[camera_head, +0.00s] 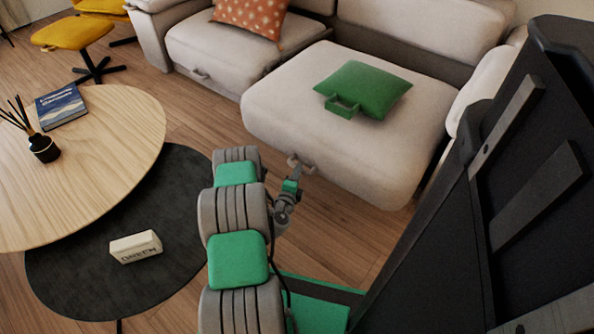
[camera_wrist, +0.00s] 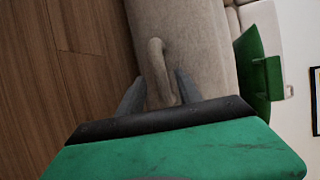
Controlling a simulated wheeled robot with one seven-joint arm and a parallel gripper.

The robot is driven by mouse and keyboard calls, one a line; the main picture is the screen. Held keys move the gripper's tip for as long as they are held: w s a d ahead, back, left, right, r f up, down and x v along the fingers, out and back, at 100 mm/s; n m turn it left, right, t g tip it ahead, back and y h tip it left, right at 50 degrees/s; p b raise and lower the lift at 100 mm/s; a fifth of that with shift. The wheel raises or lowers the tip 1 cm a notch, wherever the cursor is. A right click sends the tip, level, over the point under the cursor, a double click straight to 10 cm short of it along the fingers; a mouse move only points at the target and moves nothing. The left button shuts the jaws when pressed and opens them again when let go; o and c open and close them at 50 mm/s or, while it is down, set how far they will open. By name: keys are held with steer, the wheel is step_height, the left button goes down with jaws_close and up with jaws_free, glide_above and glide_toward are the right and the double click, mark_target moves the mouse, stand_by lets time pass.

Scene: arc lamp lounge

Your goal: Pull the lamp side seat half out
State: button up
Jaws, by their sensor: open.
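The sofa's right seat (camera_head: 300,105) is pale beige and stands further forward than the left seat (camera_head: 215,50). Its front carries a beige pull handle (camera_wrist: 157,68), which sits between the fingers of my gripper (camera_wrist: 160,84) in the wrist view. The fingers are apart, one on each side of the handle, and do not look closed on it. In the head view my gripper (camera_head: 295,172) is low at the front edge of this seat, and the handle there is small and partly hidden. I see no lamp.
A green cushion (camera_head: 372,88) with a loop lies on the right seat; a patterned orange cushion (camera_head: 250,14) is on the left one. A round wooden table (camera_head: 110,150) and a dark lower tabletop (camera_head: 70,280) with a pale box (camera_head: 136,246) stand left. Wood floor (camera_head: 340,225) shows before the seat.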

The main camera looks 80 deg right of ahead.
steer(key=d, duration=0.3)
steer(key=shift+d+f+b, duration=0.2)
steer(key=shift+f+b, duration=0.1)
steer(key=shift+f, duration=0.05)
jaws_close()
stand_by(1.1)
